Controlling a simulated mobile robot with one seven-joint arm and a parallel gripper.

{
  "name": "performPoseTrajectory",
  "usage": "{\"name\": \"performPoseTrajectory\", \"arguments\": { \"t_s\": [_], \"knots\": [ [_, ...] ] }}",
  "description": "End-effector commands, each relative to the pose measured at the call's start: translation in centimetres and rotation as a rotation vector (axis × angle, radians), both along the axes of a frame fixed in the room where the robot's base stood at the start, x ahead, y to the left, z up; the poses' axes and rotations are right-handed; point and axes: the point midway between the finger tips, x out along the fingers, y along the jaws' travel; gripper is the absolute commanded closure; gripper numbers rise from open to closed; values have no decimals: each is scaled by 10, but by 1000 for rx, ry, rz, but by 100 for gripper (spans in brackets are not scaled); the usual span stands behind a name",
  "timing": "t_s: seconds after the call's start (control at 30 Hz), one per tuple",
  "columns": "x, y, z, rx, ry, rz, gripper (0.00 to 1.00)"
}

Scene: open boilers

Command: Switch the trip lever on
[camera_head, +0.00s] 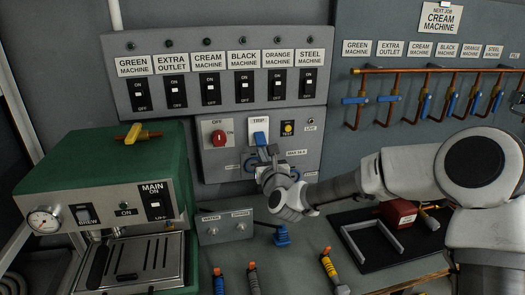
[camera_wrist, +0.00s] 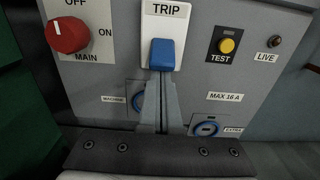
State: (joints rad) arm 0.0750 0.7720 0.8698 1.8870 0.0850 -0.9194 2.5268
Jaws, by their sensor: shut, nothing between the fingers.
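The trip lever (camera_wrist: 162,54) is a blue lever on a white plate under the label TRIP. It also shows in the head view (camera_head: 260,138), on the grey panel below the row of switches. In the wrist view the lever hangs downward over the lower part of its plate. My gripper (camera_wrist: 159,84) is shut and empty, with its fingertips just below the lever's lower end. I cannot tell whether the tips touch it. In the head view my gripper (camera_head: 262,158) is in front of the panel and hides part of the sockets.
A red MAIN knob (camera_wrist: 67,35) is left of the lever, and a yellow TEST button (camera_wrist: 227,46) is right of it. Blue-ringed sockets (camera_wrist: 208,129) sit below. A green coffee machine (camera_head: 100,160) stands at left. Copper pipes with blue valves (camera_head: 425,100) are at right.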

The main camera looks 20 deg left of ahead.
Motion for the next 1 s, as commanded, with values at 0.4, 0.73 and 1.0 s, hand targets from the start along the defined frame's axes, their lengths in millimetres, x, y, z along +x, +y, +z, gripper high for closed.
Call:
{"name": "performPoseTrajectory", "arguments": {
  "t_s": [0.4, 0.73, 1.0],
  "knots": [
    [-3, -2, 14, -60, 97, 0, 100],
    [-7, -3, 31, -171, 281, 1, 100],
    [-8, -4, 30, -246, 403, 1, 100]
  ]
}}
